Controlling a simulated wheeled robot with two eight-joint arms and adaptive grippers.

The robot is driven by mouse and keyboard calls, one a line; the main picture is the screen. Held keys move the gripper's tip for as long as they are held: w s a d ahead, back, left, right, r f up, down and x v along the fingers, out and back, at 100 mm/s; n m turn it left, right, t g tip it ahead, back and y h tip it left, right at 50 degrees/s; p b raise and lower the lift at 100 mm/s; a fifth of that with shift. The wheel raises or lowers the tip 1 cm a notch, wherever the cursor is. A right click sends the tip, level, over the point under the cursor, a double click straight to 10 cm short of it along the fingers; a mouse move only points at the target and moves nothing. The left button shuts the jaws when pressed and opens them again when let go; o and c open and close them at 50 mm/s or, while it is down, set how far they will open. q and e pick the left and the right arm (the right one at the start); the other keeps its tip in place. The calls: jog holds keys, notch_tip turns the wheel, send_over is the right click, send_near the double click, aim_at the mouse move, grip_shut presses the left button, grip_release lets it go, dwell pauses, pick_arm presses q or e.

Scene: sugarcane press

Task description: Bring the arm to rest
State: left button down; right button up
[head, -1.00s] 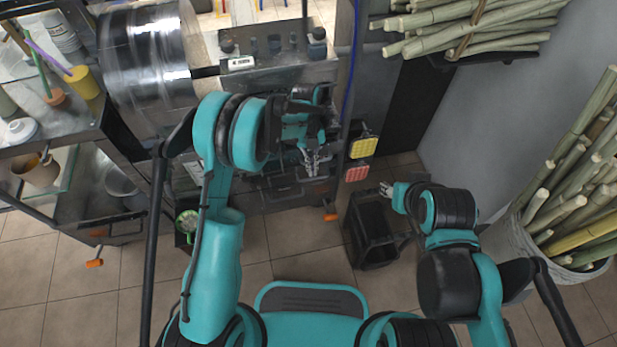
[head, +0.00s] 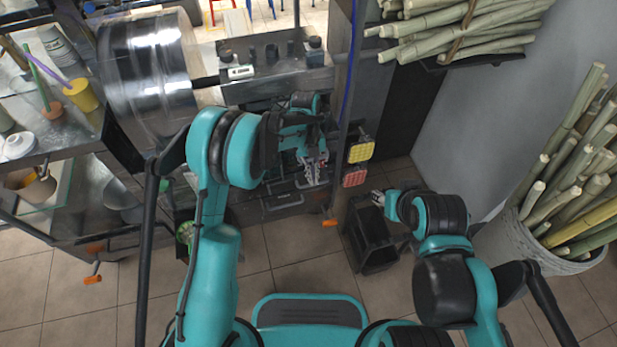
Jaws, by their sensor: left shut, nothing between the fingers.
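My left gripper (head: 312,178) shows in the head view at the end of the teal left arm, in front of the press's lower front. It is shut and empty, with its fingers pointing down. My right gripper (head: 377,197) shows small at the end of the bent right arm, beside the black bin. Its fingers are too small to tell whether they are open or shut.
The sugarcane press (head: 150,70) with its metal drum stands ahead. Yellow (head: 361,151) and red (head: 355,178) button panels sit right of the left gripper. A black bin (head: 372,255) stands on the floor. A cane basket (head: 560,250) is at the right, a shelf at the left.

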pick_arm(q)
jog(key=p+v, duration=0.2)
jog(key=v, duration=0.5)
jog(key=shift+w+d+r+p, duration=0.2)
jog(key=shift+w+r+p, duration=0.05)
jog(key=shift+w+p, duration=0.05)
